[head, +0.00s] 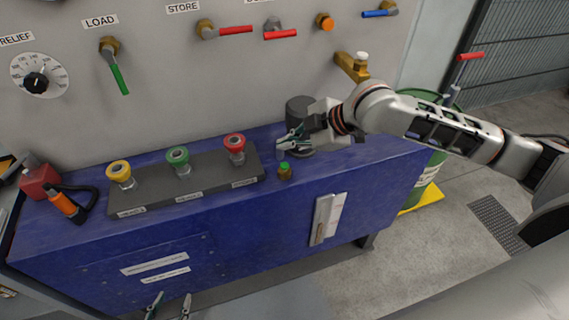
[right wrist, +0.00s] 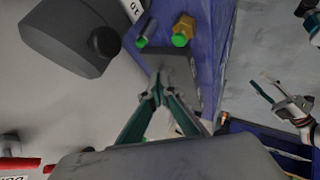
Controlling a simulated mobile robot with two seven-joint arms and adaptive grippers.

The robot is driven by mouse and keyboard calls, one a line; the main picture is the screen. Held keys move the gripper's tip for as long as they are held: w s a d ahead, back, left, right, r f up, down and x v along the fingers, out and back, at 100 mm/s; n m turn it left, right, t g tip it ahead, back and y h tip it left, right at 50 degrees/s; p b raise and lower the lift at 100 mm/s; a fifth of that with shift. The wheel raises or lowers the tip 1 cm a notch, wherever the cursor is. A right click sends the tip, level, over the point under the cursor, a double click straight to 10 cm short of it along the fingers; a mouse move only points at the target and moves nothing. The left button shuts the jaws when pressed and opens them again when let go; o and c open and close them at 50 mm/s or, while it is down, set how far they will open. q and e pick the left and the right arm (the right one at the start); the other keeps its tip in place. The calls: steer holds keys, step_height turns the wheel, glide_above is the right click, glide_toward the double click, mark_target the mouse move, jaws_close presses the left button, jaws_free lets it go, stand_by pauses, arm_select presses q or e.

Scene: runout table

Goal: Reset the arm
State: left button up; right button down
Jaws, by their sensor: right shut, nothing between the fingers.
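My right arm (head: 450,128) reaches in from the right over the blue bench (head: 220,235). My right gripper (head: 284,143) is shut and empty above the bench, near a brass fitting with a green cap (head: 285,172). In the right wrist view the right gripper (right wrist: 157,92) has its fingertips together, and the brass fitting (right wrist: 183,31) lies beyond them. My left gripper (head: 170,301) shows only its fingertips at the bottom edge, spread apart, in front of the bench. The left gripper also shows at the right of the right wrist view (right wrist: 273,92).
A grey plate (head: 208,183) carries yellow, green and red knobs. A dark grey cylinder (head: 299,110) stands behind my right gripper. A red padlock-like block (head: 40,181) and an orange-handled tool (head: 66,205) lie at left. The wall panel holds a gauge (head: 38,76) and levers.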

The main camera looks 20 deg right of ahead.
steer(key=shift+r, duration=0.1)
stand_by(0.4)
steer(key=s+a+f+m+t, duration=0.2)
steer(key=s+a+f, duration=0.3)
steer(key=s+d+f+m+h, duration=0.35)
steer(key=s+d, duration=0.25)
steer(key=d, duration=0.2)
steer(key=s+d+f+m+g+h, duration=0.1)
steer(key=s+d+f+m+h, duration=0.1)
steer(key=s+d+h, duration=0.35)
steer(key=s+d+f+m+h, duration=0.25)
steer(key=s+d, duration=0.35)
steer(key=d, duration=0.5)
arm_select(q)
steer(key=a+f, duration=0.1)
steer(key=s+a+f, duration=0.1)
steer(key=f, duration=0.1)
steer(key=shift+s+y, duration=0.15)
steer(key=shift+y, duration=0.25)
arm_select(e)
steer(key=a+f+m+t+y, duration=0.2)
steer(key=a+f+y, duration=0.5)
steer(key=a+f, duration=0.7)
step_height(320, 180, down, 3)
steer(key=shift+a+f+m+t, duration=0.15)
steer(key=shift+m+t, duration=0.25)
steer(key=shift+m, duration=0.5)
